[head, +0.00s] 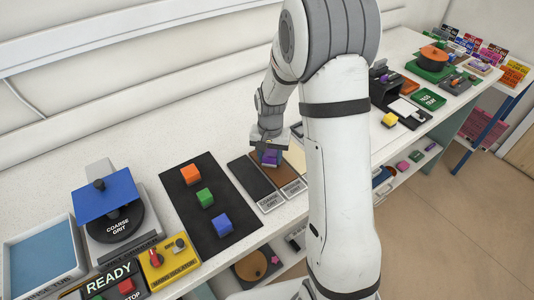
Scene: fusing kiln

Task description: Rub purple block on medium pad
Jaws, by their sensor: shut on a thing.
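The purple block (270,158) is in my gripper (268,150), whose jaws are shut on it. The block is at the far part of the brown pad (290,186), the middle one of three side-by-side pads. I take this as the medium pad, though its front label is too small to read surely. Whether the block touches the pad or hovers just above it cannot be told from this view. My arm hides part of the pad area to the right.
A dark pad (250,178) labelled coarse grit lies left of the brown one; a pale pad (296,158) lies right. A black mat (190,165) holds orange (190,174), green (205,198) and blue (222,224) blocks. A coarse grit wheel (116,222) and water tub (42,258) stand farther left.

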